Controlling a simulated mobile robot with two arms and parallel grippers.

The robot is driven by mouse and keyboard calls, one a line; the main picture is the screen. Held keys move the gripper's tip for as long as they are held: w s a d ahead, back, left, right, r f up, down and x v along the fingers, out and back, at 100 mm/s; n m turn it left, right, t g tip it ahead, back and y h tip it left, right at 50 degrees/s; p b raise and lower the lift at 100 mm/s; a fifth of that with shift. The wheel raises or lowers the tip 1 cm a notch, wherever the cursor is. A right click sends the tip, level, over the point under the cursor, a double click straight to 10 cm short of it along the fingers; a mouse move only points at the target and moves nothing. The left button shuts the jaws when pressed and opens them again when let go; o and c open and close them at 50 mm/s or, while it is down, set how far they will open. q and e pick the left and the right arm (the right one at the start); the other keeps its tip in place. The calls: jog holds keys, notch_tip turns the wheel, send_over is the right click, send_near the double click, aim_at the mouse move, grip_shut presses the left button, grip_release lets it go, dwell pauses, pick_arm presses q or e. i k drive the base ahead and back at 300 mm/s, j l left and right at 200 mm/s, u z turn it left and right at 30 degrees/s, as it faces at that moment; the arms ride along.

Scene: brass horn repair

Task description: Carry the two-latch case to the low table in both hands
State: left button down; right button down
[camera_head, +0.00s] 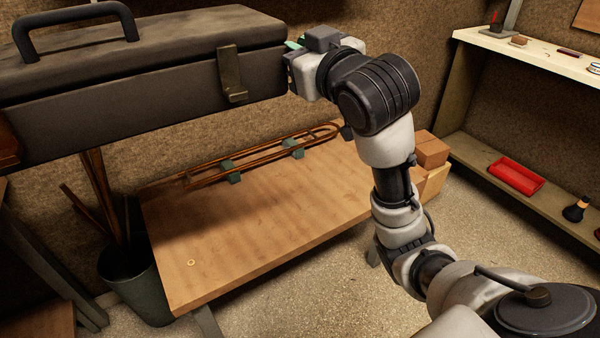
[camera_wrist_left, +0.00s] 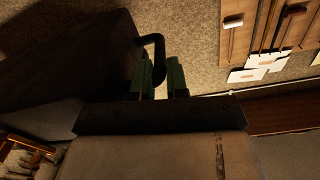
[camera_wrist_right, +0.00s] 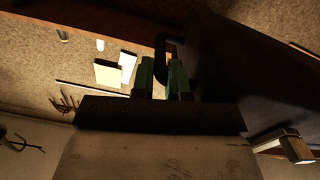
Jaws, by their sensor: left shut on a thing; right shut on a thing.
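The dark grey two-latch case (camera_head: 130,105) is level and high at the upper left of the head view, with a carry handle on its lid and one latch (camera_head: 231,73) showing. My right gripper (camera_head: 292,62) is at its right end. In the right wrist view my right gripper's green fingers (camera_wrist_right: 162,80) are shut on a dark end handle (camera_wrist_right: 161,48). In the left wrist view my left gripper (camera_wrist_left: 160,80) is shut on the other end handle (camera_wrist_left: 154,42). My left gripper is outside the head view. The low wooden table (camera_head: 270,235) is below and beyond the case.
A long brass slide (camera_head: 255,152) rests on green supports along the table's back. A small ring (camera_head: 191,262) lies near its left front; the rest is clear. A bin (camera_head: 145,285) stands left, boxes (camera_head: 432,150) right. A shelf (camera_head: 530,200) with a red tray (camera_head: 515,178) is farther right.

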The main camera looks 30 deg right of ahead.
aim_at(304, 210)
jog(key=i+l, duration=0.1)
jog(key=l, duration=0.4)
jog(key=i+l, duration=0.1)
jog(key=l, duration=0.85)
jog(key=i+l, duration=0.15)
jog(key=l, duration=0.35)
jog(key=u, duration=0.05)
